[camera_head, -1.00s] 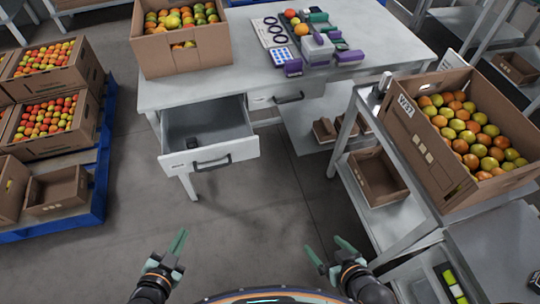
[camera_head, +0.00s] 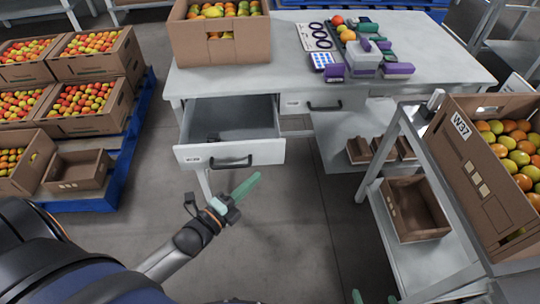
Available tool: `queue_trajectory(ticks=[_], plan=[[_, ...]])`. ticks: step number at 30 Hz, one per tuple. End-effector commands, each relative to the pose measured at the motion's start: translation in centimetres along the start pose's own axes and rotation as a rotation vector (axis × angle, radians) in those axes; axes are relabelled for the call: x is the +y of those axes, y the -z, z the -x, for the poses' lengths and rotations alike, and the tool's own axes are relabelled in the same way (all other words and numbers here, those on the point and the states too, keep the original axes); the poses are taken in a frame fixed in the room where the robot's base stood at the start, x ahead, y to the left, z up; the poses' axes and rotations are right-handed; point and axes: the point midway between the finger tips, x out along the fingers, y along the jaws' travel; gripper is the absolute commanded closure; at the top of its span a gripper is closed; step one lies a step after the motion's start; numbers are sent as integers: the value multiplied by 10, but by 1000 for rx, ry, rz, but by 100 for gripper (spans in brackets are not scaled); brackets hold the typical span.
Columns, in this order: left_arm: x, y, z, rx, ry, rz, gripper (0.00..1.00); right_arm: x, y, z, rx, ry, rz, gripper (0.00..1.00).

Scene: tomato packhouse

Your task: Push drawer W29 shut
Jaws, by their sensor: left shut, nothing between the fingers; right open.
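The open drawer (camera_head: 230,153) sticks out from the white table, with a dark handle on its front and a small label at the left of the front. The label is too small to read. A small dark object lies inside the drawer. My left gripper (camera_head: 246,188) is shut and empty, just in front of and below the drawer front, apart from it as far as I can tell. My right gripper (camera_head: 374,297) shows only as green fingertips at the bottom edge, spread open and empty.
A second drawer (camera_head: 310,103) beside it is shut. A cardboard box of tomatoes (camera_head: 220,42) and tools stand on the table (camera_head: 430,75). Crates on a blue pallet (camera_head: 120,160) are at left. A trolley (camera_head: 385,215) with box W37 (camera_head: 470,170) is at right.

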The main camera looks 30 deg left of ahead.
Motion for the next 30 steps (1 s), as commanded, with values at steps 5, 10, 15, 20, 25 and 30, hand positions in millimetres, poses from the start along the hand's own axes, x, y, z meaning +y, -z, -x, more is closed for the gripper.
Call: queue_trajectory(ticks=[5, 10, 15, 20, 25, 30], plan=[[0, 0, -38, 1, 4, 0, 100, 2, -3, -4, 3, -3, 1, 6], [1, -2, -67, 0, 1, -1, 100, 4, -5, -6, 6, -6, 2, 6], [1, -20, -83, 1, -1, -1, 100, 5, -6, -7, 9, -8, 2, 6], [1, -27, -90, 0, -1, 1, 100, 6, -7, -6, 9, -9, 1, 6], [0, -28, -90, 0, -2, 2, 100, 6, -8, -6, 5, -10, 0, 6], [0, -28, -90, 0, -2, 2, 100, 6, -9, -6, 4, -10, 0, 6]])
